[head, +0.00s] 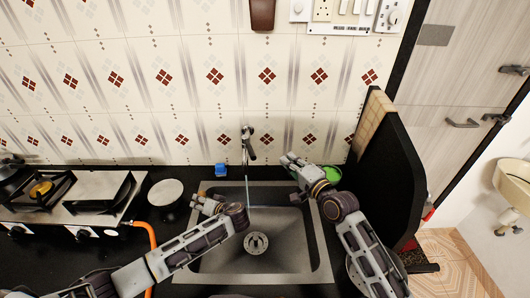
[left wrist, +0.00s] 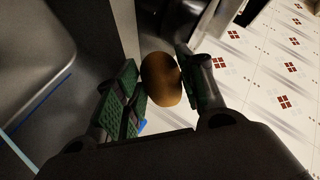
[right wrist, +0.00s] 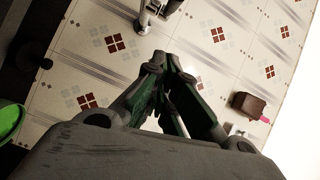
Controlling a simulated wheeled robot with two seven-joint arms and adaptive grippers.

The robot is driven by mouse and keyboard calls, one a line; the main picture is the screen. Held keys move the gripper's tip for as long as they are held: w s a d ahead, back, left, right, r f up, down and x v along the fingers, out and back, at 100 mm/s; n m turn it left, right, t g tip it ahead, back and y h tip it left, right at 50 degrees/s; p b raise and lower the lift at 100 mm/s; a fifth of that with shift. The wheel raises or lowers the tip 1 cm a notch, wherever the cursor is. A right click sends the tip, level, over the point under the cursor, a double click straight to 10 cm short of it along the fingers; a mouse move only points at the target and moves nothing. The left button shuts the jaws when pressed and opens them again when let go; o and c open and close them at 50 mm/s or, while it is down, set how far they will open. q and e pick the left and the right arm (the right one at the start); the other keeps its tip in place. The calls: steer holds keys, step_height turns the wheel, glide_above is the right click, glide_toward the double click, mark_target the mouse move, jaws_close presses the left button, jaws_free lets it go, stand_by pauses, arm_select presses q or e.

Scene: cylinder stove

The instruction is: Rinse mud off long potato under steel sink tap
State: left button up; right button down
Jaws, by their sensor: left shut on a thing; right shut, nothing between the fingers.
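The long potato (left wrist: 161,80) is brown and sits between the green finger pads of my left gripper (left wrist: 155,85), which is shut on it. In the head view my left gripper (head: 204,202) is over the left part of the steel sink (head: 215,262); the potato is too small there to make out. The steel tap (head: 247,143) stands at the back of the sink. A thin bluish line like a water stream (head: 248,185) hangs below it, right of my left gripper. My right gripper (head: 287,160) is shut and empty, right of the tap; its fingertips meet in the right wrist view (right wrist: 158,62).
A small blue item (head: 221,170) lies behind the sink. A green bowl (head: 333,174) is at the back right, beside a black partition (head: 385,160). A stove (head: 70,208) with an orange hose (head: 150,236) and a round white lid (head: 165,193) are on the left.

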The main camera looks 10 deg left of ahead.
mark_target(249, 147)
arm_select(q)
steer(key=shift+r+p, duration=0.5)
steer(key=shift+r, duration=0.1)
steer(key=shift+r+p, duration=0.75)
steer(key=shift+p, duration=0.05)
arm_select(e)
steer(key=w+a+f, duration=0.1)
steer(key=w+a, duration=0.3)
steer(key=a, duration=0.5)
steer(key=shift+w, duration=0.15)
steer(key=shift+a+f, duration=0.1)
